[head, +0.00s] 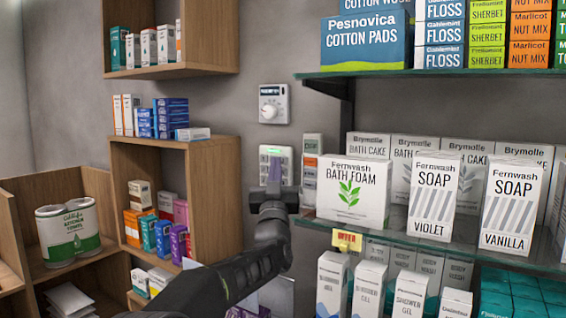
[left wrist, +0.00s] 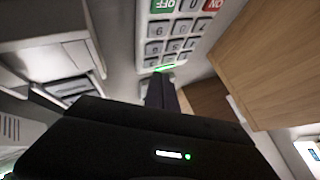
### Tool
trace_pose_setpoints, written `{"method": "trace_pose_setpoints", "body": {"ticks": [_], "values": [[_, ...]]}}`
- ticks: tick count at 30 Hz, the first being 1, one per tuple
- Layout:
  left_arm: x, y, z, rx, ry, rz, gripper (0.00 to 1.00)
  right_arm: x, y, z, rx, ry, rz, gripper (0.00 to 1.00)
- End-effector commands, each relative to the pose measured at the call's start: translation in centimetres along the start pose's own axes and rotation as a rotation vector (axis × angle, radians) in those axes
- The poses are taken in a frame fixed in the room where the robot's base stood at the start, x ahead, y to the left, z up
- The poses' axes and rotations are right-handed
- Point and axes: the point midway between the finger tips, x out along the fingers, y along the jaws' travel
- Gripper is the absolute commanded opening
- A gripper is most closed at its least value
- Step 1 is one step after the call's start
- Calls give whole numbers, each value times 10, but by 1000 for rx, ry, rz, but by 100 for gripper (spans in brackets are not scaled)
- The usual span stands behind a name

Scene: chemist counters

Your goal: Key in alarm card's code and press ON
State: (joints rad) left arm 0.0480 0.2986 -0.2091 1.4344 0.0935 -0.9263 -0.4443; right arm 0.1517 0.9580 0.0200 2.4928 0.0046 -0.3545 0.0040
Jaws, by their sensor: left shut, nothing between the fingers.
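The alarm keypad (head: 284,153) is a pale panel on the grey wall, partly hidden by my left gripper (head: 274,168). I cannot pick out the alarm card or read a code. My right gripper is out of view.
A white dial unit (head: 273,104) is above the keypad. A wooden shelf unit (head: 215,195) stands close on the left. Right, a glass shelf (head: 420,243) holds bath foam (head: 347,190) and soap boxes, with an OFFER tag below.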

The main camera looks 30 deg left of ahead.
Motion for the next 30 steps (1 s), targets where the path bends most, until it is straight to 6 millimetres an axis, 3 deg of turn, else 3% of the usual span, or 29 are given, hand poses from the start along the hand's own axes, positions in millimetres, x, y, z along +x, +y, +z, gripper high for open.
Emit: {"method": "trace_pose_setpoints", "body": {"ticks": [30], "values": [[8, 6, 6, 0, -1, 0, 0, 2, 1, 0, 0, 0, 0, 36]]}}
